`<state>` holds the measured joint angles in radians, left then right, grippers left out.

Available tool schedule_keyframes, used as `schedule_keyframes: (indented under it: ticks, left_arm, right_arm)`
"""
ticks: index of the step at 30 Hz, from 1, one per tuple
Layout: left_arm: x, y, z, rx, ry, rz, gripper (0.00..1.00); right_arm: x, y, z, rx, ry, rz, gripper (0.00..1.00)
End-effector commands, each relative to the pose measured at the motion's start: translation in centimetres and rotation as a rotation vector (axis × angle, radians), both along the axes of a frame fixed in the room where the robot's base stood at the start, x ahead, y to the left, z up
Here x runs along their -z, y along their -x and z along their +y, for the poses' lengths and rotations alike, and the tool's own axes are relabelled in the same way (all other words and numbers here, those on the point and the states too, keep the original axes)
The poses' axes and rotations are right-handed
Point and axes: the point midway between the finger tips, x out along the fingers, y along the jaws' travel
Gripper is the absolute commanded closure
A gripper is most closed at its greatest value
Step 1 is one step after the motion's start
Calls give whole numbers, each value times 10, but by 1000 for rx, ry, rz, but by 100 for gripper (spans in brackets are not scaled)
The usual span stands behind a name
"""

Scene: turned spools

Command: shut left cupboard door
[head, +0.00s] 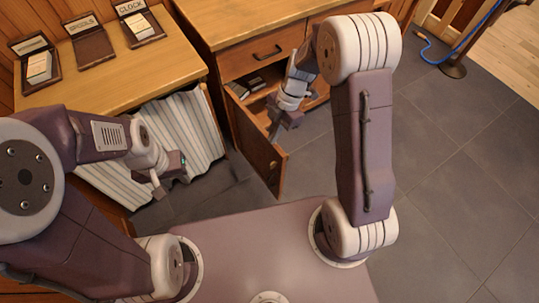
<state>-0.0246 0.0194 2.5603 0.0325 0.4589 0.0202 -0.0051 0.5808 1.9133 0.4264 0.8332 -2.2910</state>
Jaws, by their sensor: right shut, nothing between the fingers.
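The left cupboard door (255,148) is brown wood with a small round knob near its free end. It stands wide open, swung out from the cupboard (225,62) toward me. Behind it the cupboard's open compartment shows, with small dark items (248,86) on a shelf. My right gripper (274,129) is shut and empty, just over the top edge of the door in the picture, in front of the opening. I cannot tell whether it touches the door. My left gripper (170,181) is left of the door, empty and apparently open, in front of a striped cloth.
The striped cloth (190,125) hangs under a wooden counter (120,75) at left, which carries labelled trays (92,48). A closed drawer (262,55) is above the opening. A post with a blue rope (453,68) stands at far right. The tiled floor at right is clear.

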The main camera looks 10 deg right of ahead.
Motion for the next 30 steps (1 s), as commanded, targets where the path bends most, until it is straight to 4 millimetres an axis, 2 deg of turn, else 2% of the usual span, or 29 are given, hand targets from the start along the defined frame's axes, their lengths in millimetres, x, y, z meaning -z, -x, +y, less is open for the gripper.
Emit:
schedule_keyframes:
  ticks: [5,8,21,24,30]
  left_arm:
    - [0,0,0,0,0,-1,64]
    - [4,0,0,0,0,-1,64]
    - [30,0,0,0,0,-1,64]
    - [26,0,0,0,0,-1,64]
    - [26,0,0,0,0,-1,64]
  right_arm:
    - [1,0,0,0,1,-1,100]
    - [11,2,3,-1,2,0,100]
    - [100,15,31,-1,3,1,100]
    - [93,5,12,5,2,-3,100]
    - [93,-2,-5,3,2,-2,100]
